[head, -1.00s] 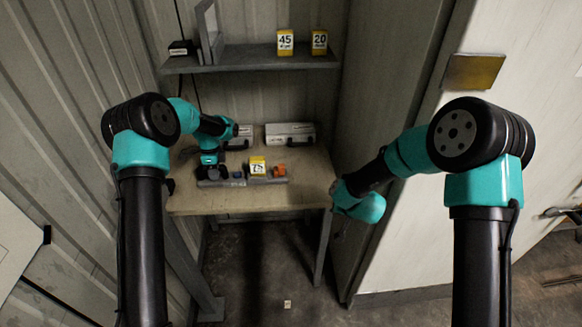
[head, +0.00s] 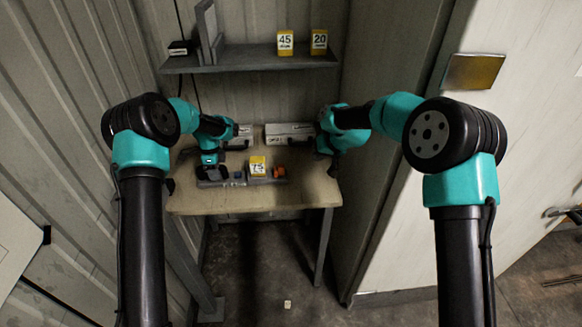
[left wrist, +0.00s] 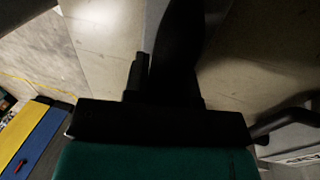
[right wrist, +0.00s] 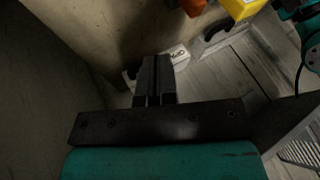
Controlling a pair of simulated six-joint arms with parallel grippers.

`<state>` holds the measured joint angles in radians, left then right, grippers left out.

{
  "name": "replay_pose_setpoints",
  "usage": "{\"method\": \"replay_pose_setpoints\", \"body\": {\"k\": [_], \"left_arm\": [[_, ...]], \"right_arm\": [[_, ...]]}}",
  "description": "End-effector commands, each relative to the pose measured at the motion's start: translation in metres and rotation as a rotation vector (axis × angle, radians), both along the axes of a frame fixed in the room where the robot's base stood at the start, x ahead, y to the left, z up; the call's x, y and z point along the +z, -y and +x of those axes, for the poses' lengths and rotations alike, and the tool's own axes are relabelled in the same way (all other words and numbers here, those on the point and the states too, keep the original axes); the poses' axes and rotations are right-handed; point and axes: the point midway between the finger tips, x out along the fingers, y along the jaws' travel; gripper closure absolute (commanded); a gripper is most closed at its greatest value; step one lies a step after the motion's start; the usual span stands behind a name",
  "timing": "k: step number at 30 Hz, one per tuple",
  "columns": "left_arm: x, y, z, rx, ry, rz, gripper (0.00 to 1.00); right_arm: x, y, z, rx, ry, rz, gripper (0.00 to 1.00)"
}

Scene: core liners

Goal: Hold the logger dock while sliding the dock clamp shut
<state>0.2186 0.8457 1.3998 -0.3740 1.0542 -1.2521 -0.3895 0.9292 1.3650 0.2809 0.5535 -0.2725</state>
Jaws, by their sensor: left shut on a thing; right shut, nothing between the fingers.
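The logger dock (head: 236,183) looks like a low grey rail lying along the front half of the table. It carries a small dark blue part, a yellow numbered block (head: 257,166) and an orange piece (head: 279,172) at its right end. I cannot tell which part is the dock clamp. My left gripper (head: 208,174) is shut at the dock's left end; its fingers (left wrist: 168,70) are dark in the left wrist view and hide what they grip. My right gripper (head: 322,170) is shut and empty, right of the orange piece and apart from it. Its closed fingers also show in the right wrist view (right wrist: 154,78).
Two pale cases stand at the table's back, one at the right (head: 290,134) and one at the left (head: 241,138). A shelf (head: 250,60) with yellow number blocks hangs above. A tall cabinet side (head: 385,180) is close right of the table. The table's front strip (head: 240,203) is clear.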

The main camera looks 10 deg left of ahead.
Motion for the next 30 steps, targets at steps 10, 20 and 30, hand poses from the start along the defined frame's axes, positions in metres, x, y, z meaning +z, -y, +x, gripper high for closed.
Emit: {"method": "replay_pose_setpoints", "body": {"k": [10,20,30], "left_arm": [[0.000,0.000,0.000,0.000,0.001,0.000,1.00],[0.001,0.000,0.000,0.000,0.001,0.000,1.00],[0.001,0.000,0.000,0.000,0.001,0.000,1.00]], "right_arm": [[-0.007,-0.004,0.002,0.000,-0.001,0.000,1.00],[-0.045,-0.030,0.012,-0.001,-0.002,0.000,1.00],[-0.081,-0.065,0.020,0.002,0.001,0.000,1.00]]}}
